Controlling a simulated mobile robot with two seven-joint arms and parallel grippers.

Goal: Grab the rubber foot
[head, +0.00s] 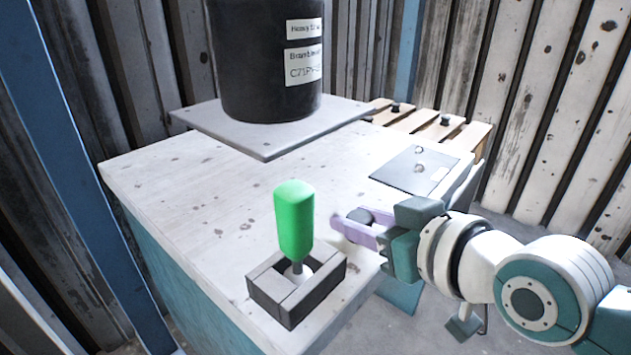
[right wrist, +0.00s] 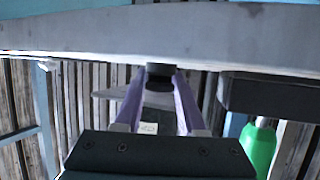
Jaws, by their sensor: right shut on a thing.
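My right gripper (head: 358,222) reaches in from the right over the front right part of the worktop, with its purple fingers pointing left. It is shut on a small dark rubber foot (head: 360,215). The foot also shows as a dark round piece (right wrist: 160,69) between the fingertips in the right wrist view, partly hidden by the fingers. I cannot tell whether the foot touches the worktop. My left gripper is not in view.
A green-handled tool (head: 294,220) stands upright in a dark square holder (head: 283,306) left of the gripper. A black labelled cylinder (head: 262,60) stands on a grey plate (head: 195,115) behind. A dark mat (head: 395,172) holds small rings. A slatted wooden tray (head: 470,140) holds small dark pieces.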

